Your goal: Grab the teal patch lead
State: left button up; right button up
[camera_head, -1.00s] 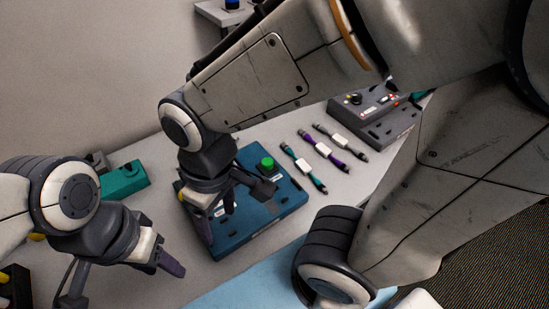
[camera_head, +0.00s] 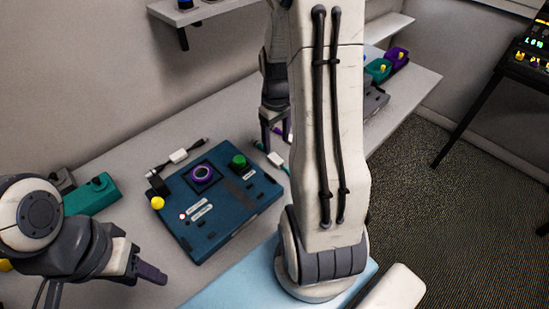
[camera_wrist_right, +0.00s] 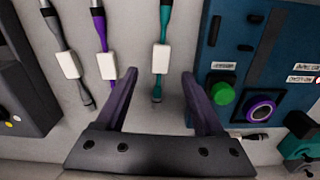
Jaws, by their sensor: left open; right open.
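The teal patch lead (camera_wrist_right: 164,28), with a white label block and dark plug ends, lies on the table in the right wrist view. In the head view a short part of the teal lead (camera_head: 274,158) shows beside my right arm, which hides the rest. My right gripper (camera_wrist_right: 159,76) is open, its two fingers on either side of the teal lead's lower part in the picture, with nothing held. In the head view it points down (camera_head: 274,140), partly hidden by my arm. My left gripper (camera_head: 143,268) is open and empty over the table at the lower left.
A purple lead (camera_wrist_right: 102,30) and a grey lead (camera_wrist_right: 56,30) lie left of the teal one in the wrist view. A blue panel (camera_head: 225,232) with a green button (camera_head: 238,161) lies close by. A black-ended lead (camera_head: 190,148) lies behind it. A teal box (camera_head: 92,196) stands left.

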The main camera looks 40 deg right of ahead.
aim_at(276, 158)
notch_tip(276, 158, down, 7)
jog(key=shift+r+p, duration=0.1)
jog(key=shift+p, duration=0.2)
grip_shut()
